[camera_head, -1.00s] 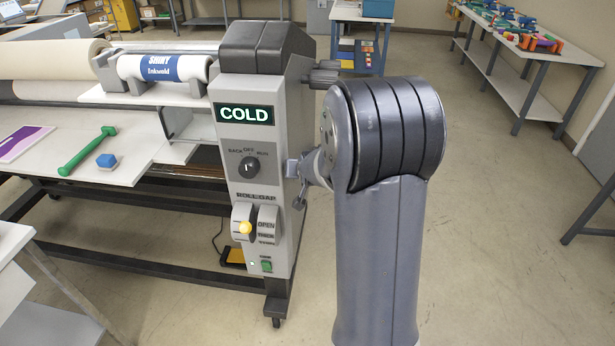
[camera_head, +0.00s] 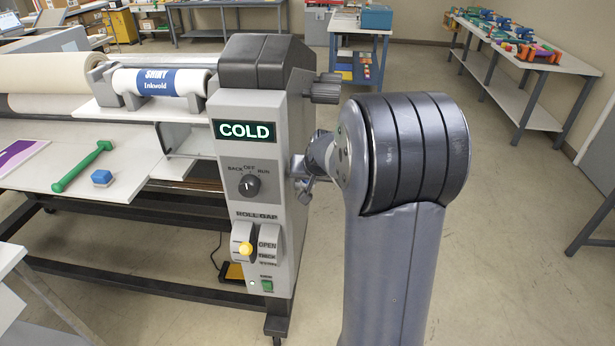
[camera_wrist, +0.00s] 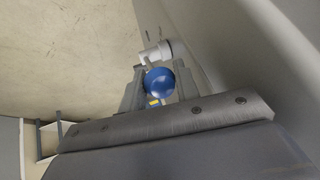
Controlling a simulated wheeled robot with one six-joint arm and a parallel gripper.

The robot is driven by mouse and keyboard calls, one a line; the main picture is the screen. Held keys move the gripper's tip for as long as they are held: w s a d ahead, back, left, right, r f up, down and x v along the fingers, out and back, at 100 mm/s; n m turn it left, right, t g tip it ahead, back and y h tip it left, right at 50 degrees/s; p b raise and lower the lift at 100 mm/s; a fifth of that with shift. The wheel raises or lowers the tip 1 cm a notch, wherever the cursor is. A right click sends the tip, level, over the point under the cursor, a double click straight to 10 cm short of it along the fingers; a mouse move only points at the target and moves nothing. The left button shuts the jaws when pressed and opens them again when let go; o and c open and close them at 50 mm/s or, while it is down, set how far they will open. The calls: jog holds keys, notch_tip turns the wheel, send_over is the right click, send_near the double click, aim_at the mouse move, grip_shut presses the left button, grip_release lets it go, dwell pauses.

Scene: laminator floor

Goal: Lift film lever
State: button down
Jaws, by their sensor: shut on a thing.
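The laminator's grey end housing (camera_head: 262,190) stands at centre left in the head view, with a lit COLD sign (camera_head: 244,131). My gripper (camera_head: 303,172) is at the housing's right side, mostly hidden behind my arm. In the wrist view my gripper (camera_wrist: 159,86) is shut on a round blue knob (camera_wrist: 159,81), which sits between the two fingers. A white cylindrical part (camera_wrist: 154,53) shows just beyond the knob. I take the knob to be the end of the film lever; its shaft is hard to make out.

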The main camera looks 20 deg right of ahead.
jog(key=c, duration=1.3)
grip_release()
jog(key=shift+c, duration=0.2)
jog(key=shift+r, duration=0.15)
jog(key=b+v, duration=0.2)
jog(key=v, duration=0.8)
jog(key=shift+s+r, duration=0.2)
jog(key=shift+s, duration=0.05)
jog(key=p+x, duration=0.2)
jog(key=x, duration=0.8)
jog(key=shift+w+f, duration=0.3)
